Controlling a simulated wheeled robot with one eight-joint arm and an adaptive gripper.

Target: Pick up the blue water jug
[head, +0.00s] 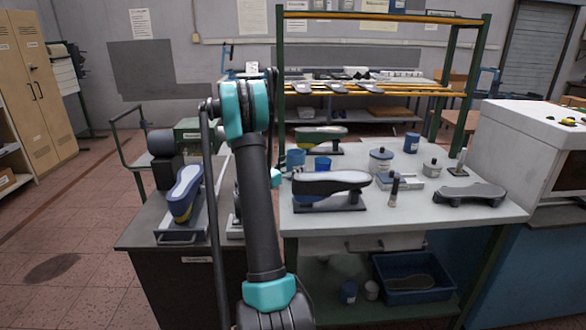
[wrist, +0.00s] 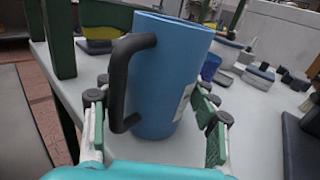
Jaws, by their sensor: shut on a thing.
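The blue water jug (wrist: 165,75) fills the middle of the wrist view, upright, with its black handle on the left side and a pale label on its right. My gripper (wrist: 158,132) has one finger on each side of the jug's lower body and is shut on it. The left finger is beside the handle. In the head view the jug (head: 295,158) shows in part at the left end of the white workbench (head: 440,213), beside my arm. My arm hides most of the gripper there. I cannot tell whether the jug's base touches the bench.
A darker blue cup (head: 322,165) stands just right of the jug. A shoe last on a stand (head: 330,186), a lidded pot (head: 381,160) and a dark last (head: 470,194) are further right. A green rack post (head: 279,70) rises close by at the left.

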